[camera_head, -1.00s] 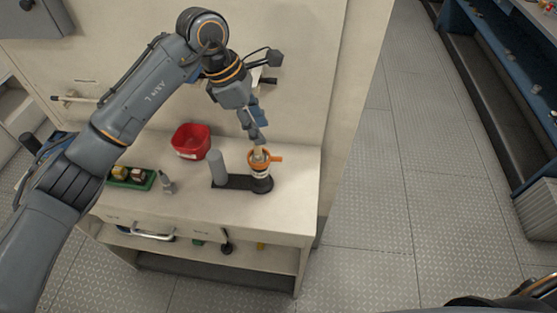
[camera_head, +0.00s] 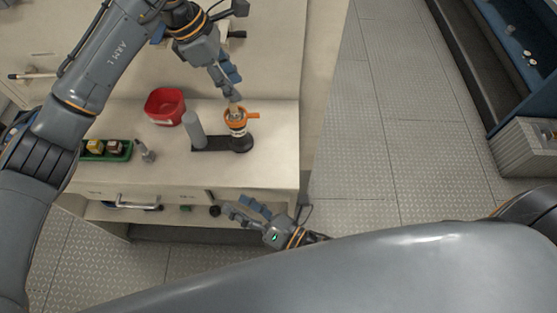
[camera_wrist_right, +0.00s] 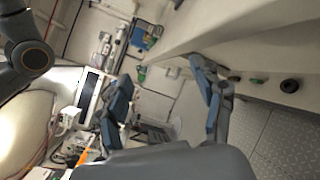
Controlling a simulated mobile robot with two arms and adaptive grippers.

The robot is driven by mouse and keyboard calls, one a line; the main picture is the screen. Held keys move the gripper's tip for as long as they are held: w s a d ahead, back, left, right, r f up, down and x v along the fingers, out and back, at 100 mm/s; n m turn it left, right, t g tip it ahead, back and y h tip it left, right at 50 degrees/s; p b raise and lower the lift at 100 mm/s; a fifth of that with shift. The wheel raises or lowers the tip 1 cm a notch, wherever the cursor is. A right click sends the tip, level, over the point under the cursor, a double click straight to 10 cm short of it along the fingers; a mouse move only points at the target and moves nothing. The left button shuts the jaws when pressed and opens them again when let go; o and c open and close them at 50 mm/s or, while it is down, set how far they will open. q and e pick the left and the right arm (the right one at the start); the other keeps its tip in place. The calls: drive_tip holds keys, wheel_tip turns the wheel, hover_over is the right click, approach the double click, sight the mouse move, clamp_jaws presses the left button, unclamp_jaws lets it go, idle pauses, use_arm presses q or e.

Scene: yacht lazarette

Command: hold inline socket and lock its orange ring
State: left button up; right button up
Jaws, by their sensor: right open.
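The inline socket (camera_head: 239,131) stands upright on a dark base on the bench top, with a white band on its body. Its orange ring (camera_head: 235,114) is at the top, with a tab pointing right. My left gripper (camera_head: 234,98) points down right above the ring, fingers close together at a pale piece inside it; whether they grip it is too small to tell. My right gripper (camera_head: 243,208) is open and empty, low in front of the bench's front face. Its two spread fingers also show in the right wrist view (camera_wrist_right: 165,98); the socket is not seen there.
A grey cylinder (camera_head: 194,130) stands left of the socket on the same dark base. A red bin (camera_head: 166,106), a green tray (camera_head: 108,151) and a small grey bottle (camera_head: 145,152) are farther left. The bench top's right end is clear. Open floor (camera_head: 352,130) lies right of the bench.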

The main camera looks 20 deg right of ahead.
wheel_tip(320, 180, up, 4)
drive_tip(key=d+f+n, duration=0.1)
drive_tip(key=n, duration=0.3)
use_arm(q)
drive_tip(key=shift+d, duration=0.1)
use_arm(e)
drive_tip(key=n+t+h, duration=0.2)
drive_tip(key=n, duration=0.1)
approach(245, 136)
drive_tip(key=shift+s+r, duration=0.25)
drive_tip(key=shift+s, duration=0.6)
drive_tip(key=shift+w+d+n+h, duration=0.2)
drive_tip(key=shift+w+n+h, duration=0.1)
drive_tip(key=shift+h, duration=0.1)
drive_tip(key=x, duration=1.3)
drive_tip(key=shift+w+a, duration=0.15)
drive_tip(key=shift+a, duration=0.05)
drive_tip(key=shift+c, duration=0.4)
clamp_jaws()
